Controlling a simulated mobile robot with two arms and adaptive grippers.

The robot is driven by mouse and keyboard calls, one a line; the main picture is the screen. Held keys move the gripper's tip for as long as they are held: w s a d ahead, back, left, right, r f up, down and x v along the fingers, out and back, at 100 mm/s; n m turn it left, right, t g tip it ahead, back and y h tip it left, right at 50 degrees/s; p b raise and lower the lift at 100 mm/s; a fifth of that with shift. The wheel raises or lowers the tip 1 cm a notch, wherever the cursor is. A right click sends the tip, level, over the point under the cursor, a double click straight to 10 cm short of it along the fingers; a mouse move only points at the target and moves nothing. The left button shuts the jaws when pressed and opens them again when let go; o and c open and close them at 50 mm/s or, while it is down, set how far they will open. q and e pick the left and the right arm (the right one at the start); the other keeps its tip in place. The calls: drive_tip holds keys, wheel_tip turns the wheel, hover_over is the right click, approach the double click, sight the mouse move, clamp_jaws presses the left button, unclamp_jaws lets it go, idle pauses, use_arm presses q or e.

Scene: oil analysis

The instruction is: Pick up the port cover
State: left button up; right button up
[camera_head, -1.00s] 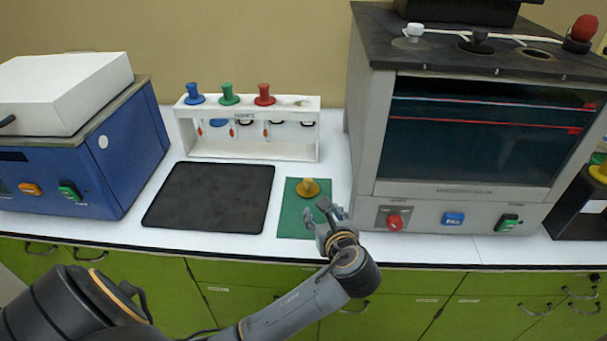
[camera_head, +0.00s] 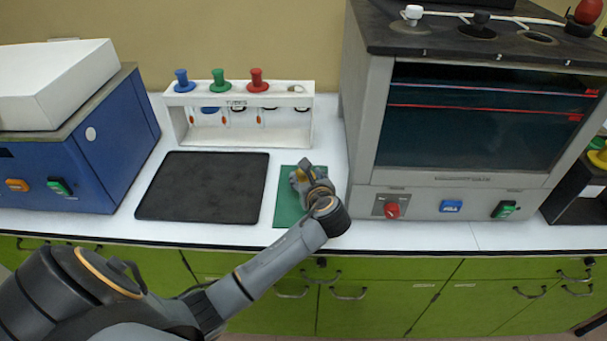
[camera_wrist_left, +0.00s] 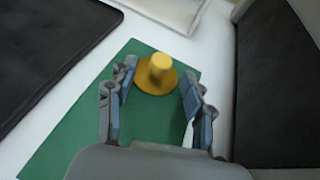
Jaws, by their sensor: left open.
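The port cover is a yellow knob on a round flange. It stands upright on a green mat (camera_head: 285,207). In the left wrist view the port cover (camera_wrist_left: 157,76) sits at the far end of the green mat (camera_wrist_left: 70,140), just beyond and between the two fingertips. My left gripper (camera_head: 304,177) is over the mat and hides much of the cover (camera_head: 299,175) in the head view. In the wrist view the left gripper (camera_wrist_left: 158,82) is open, its fingers apart on either side of the cover. I cannot tell whether a finger touches it. My right gripper is not in view.
A black mat (camera_head: 203,187) lies left of the green one. Behind stands a white rack (camera_head: 243,136) with blue, green and red stoppers. A grey machine (camera_head: 470,190) rises close on the right, a blue device (camera_head: 85,165) far left.

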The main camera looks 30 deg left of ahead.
sight(303, 174)
use_arm(q)
drive_tip(key=shift+x, duration=1.55)
drive_tip(key=shift+c, duration=0.6)
clamp_jaws()
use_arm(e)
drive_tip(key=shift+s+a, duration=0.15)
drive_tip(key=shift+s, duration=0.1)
use_arm(q)
drive_tip(key=shift+r, duration=0.1)
